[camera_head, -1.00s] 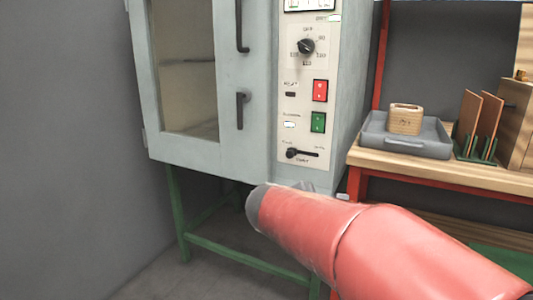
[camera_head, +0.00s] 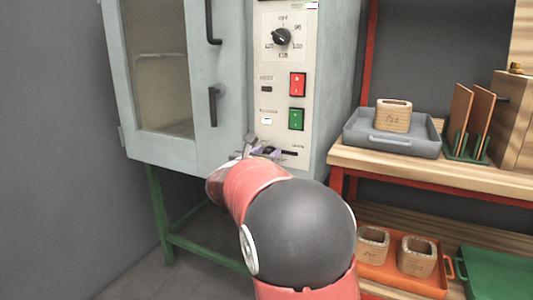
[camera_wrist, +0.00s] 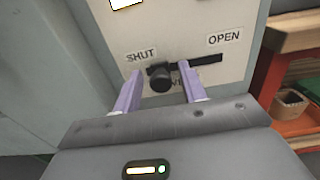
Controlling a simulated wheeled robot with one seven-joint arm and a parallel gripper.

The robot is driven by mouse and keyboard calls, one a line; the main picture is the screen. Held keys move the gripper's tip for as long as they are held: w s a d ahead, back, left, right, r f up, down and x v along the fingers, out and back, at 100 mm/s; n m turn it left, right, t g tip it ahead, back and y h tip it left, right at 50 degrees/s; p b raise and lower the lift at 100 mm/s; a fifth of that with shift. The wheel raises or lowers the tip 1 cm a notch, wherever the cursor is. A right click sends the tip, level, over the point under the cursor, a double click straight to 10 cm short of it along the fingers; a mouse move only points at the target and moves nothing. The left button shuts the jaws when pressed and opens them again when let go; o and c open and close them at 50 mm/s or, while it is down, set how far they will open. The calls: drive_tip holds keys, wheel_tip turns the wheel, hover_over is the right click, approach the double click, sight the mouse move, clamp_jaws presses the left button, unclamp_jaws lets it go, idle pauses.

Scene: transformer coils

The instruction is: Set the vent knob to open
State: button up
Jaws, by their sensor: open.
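The vent knob (camera_wrist: 160,79) is a black round knob on a dark horizontal slot (camera_wrist: 205,62) low on the oven's control panel. It sits at the slot's left end, by the "SHUT" label (camera_wrist: 141,57). The "OPEN" label (camera_wrist: 224,39) is at the slot's right end. My gripper (camera_wrist: 158,88) is open, its two pale purple fingers on either side of the knob, with a gap to each. In the head view my gripper (camera_head: 258,150) is at the panel's lower part, and the knob is hidden behind it. I cannot tell how far the fingers reach over the knob.
The panel above holds a dial (camera_head: 282,37), a red switch (camera_head: 298,84) and a green switch (camera_head: 296,119). The oven door handle (camera_head: 214,105) is to the left. On the right, a bench (camera_head: 440,170) carries a grey tray (camera_head: 400,146); an orange tray (camera_head: 385,280) is below.

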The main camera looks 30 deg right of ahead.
sight(293, 152)
drive_tip(key=shift+w+d, duration=0.2)
drive_tip(key=shift+d, duration=0.05)
clamp_jaws()
drive_tip(key=shift+s+d+b, duration=0.8)
drive_tip(key=shift+s+d, duration=0.2)
drive_tip(key=shift+s, duration=0.3)
drive_tip(key=shift+s+d+b, duration=0.75)
drive_tip(key=shift+s+d, duration=0.25)
drive_tip(key=shift+s, duration=0.25)
unclamp_jaws()
drive_tip(key=shift+s+d, duration=0.1)
